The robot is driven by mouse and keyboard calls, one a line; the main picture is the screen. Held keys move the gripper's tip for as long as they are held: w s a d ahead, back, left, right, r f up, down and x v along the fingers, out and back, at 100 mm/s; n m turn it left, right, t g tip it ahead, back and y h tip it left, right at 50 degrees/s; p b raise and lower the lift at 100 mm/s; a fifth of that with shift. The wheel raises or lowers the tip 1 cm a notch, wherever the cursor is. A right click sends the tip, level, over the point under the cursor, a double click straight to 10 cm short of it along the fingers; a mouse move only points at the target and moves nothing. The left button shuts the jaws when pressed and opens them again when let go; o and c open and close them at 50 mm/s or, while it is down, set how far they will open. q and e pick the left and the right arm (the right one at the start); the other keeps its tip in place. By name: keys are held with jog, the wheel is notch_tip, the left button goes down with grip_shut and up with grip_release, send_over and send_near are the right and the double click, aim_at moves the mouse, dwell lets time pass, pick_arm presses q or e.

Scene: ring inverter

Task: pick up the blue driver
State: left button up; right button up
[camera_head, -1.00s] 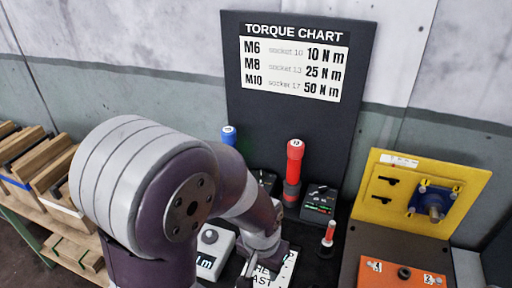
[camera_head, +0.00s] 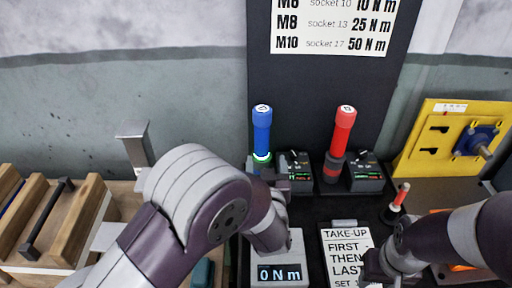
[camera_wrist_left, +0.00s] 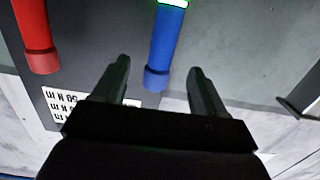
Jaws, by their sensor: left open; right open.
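The blue driver (camera_head: 261,130) stands upright at the back of the bench, with a glowing green ring at the foot of its handle. My left gripper (camera_wrist_left: 160,68) is open and empty. In the left wrist view its two fingers point toward the blue driver (camera_wrist_left: 164,45), whose handle shows between and beyond the fingertips; I cannot tell how far off it is. In the head view my left wrist is in front of the driver's base, and the fingers are mostly hidden. My right gripper (camera_head: 374,266) is open beside the take-up card, its fingers hard to make out.
A red driver (camera_head: 341,136) stands to the right of the blue one, with small dark display units (camera_head: 297,170) near them. A meter reading 0 N m (camera_head: 280,273) and a take-up card (camera_head: 346,255) are in front. A yellow panel (camera_head: 437,131) is at the right, wooden bins (camera_head: 50,225) at the left.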

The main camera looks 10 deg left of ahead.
aim_at(263, 136)
pick_arm(q)
jog(key=shift+t+y, duration=0.4)
jog(key=x, duration=0.4)
jog(key=p+x, duration=0.1)
jog(key=x, duration=0.2)
jog(key=r+p+x, duration=0.1)
jog(key=x, duration=0.3)
jog(key=shift+w+a, duration=0.1)
jog(key=shift+w, duration=0.2)
jog(key=shift+w+a+f, duration=0.15)
jog(key=shift+w, duration=0.1)
jog(key=shift+s, duration=0.1)
jog(key=c, duration=1.3)
jog(key=shift+r, duration=0.25)
